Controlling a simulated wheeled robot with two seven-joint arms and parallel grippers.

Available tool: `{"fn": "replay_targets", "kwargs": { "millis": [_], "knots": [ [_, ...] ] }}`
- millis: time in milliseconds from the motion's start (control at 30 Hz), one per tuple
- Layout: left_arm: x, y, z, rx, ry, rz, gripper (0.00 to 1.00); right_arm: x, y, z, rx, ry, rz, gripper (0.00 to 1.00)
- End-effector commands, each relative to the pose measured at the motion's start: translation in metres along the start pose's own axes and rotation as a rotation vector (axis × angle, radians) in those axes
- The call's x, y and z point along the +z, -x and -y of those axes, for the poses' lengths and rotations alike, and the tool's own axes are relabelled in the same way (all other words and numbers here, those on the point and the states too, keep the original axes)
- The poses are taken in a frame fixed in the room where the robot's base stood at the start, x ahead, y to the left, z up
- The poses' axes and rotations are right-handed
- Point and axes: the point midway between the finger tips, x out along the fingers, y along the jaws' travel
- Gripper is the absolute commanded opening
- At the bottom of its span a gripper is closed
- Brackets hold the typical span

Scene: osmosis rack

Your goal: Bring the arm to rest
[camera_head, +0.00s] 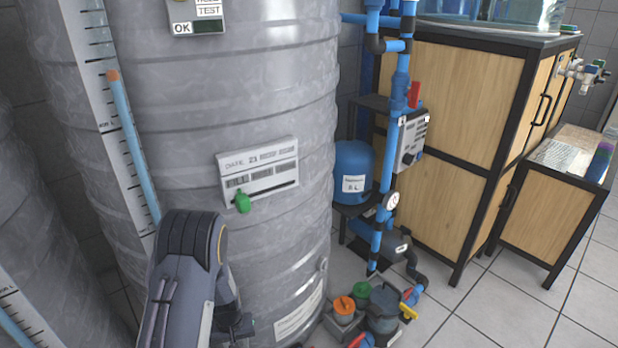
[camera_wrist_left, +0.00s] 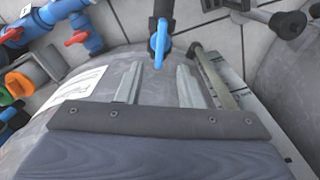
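My left arm (camera_head: 188,275) rises from the bottom edge of the head view, in front of the large grey ribbed tank (camera_head: 285,95). Its gripper cannot be made out clearly there. In the left wrist view my left gripper (camera_wrist_left: 159,72) shows two pale fingers set well apart, with nothing held between them. A black valve with a blue handle (camera_wrist_left: 163,42) shows just beyond the fingertips; I cannot tell whether they touch it. My right gripper is in neither view.
Blue pipes (camera_head: 388,150) with a red valve handle stand right of the tank, near a blue vessel (camera_head: 353,170). A pump (camera_head: 383,308) and orange-capped part (camera_head: 344,305) sit low on the floor. A wooden cabinet (camera_head: 450,110) stands behind. Tiled floor (camera_head: 500,310) is clear at lower right.

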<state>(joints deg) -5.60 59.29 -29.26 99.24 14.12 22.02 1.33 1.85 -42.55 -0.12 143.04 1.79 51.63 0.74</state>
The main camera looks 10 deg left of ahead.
Motion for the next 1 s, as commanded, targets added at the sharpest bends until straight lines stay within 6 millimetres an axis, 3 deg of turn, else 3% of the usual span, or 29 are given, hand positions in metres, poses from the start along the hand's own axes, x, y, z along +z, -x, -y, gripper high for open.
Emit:
{"fn": "replay_targets", "kwargs": {
  "millis": [167,367,500,700,800,1000],
  "knots": [
    [0.0,0.044,-0.006,0.076,0.024,-0.012,0.34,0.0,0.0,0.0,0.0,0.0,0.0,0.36],
    [0.022,0.146,-0.015,0.253,0.029,-0.043,0.34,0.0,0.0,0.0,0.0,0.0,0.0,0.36],
    [0.053,0.213,-0.014,0.36,-0.004,-0.083,0.34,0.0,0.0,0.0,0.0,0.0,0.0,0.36],
    [0.113,0.288,-0.005,0.463,-0.087,-0.17,0.34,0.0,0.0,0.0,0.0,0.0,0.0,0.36],
    [0.144,0.311,0.002,0.485,-0.135,-0.22,0.34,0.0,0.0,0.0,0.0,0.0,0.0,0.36],
    [0.19,0.33,0.013,0.488,-0.201,-0.299,0.34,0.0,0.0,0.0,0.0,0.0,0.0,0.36]
  ]
}}
